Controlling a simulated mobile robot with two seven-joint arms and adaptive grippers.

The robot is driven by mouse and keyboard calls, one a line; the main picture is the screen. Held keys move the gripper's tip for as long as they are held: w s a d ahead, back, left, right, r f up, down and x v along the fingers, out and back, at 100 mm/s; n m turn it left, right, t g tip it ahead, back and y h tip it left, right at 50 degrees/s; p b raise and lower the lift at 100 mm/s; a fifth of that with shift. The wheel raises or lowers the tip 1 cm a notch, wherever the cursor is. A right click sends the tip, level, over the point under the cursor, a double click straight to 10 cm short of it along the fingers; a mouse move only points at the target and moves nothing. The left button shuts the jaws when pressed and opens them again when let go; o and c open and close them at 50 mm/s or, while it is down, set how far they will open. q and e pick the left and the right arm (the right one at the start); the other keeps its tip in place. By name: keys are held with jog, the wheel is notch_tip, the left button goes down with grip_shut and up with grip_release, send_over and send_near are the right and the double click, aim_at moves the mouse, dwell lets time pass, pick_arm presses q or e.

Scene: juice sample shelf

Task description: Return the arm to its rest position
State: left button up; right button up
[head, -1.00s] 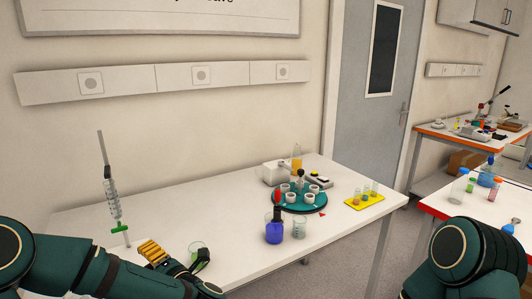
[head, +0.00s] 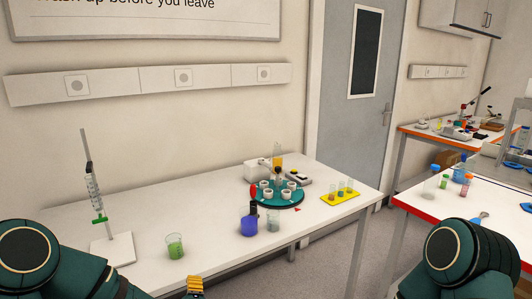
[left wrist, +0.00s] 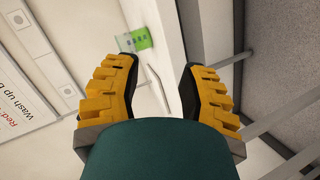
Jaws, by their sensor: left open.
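My left gripper shows only as yellow finger pads (head: 195,287) at the bottom edge of the head view. In the left wrist view the gripper (left wrist: 158,75) is open, its two yellow and black fingers wide apart with nothing between them. A beaker of green liquid (head: 175,246) stands on the white bench (head: 85,215), beyond the left gripper and apart from it. A blurred green item (left wrist: 135,40) shows past the fingers in the wrist view. My right arm is at the lower right of the head view; its gripper is out of view.
A stand (head: 112,250) with a clamped glass tube is at the bench's left. A blue flask (head: 249,222), a clear beaker (head: 272,220), a teal carousel (head: 277,199) with cups and a yellow rack (head: 340,198) are farther right. A red-edged table (head: 430,210) stands beyond a floor gap.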

pick_arm(q)
jog(key=s+d+f+m+g+h, duration=0.2)
jog(key=s+d+f+m+h, duration=0.3)
jog(key=f, duration=0.3)
jog(key=s+d+f+m+g+h, duration=0.2)
jog(key=s+f+m+g, duration=0.3)
jog(key=s, duration=0.3)
jog(key=s+d+f+m+g+h, duration=0.1)
jog(key=s+f+m+g, duration=0.3)
jog(key=s, duration=0.5)
jog(key=shift+d+f+m+g+h, duration=0.4)
jog(key=shift+d+f+m, duration=0.25)
jog(key=shift+d+m, duration=0.35)
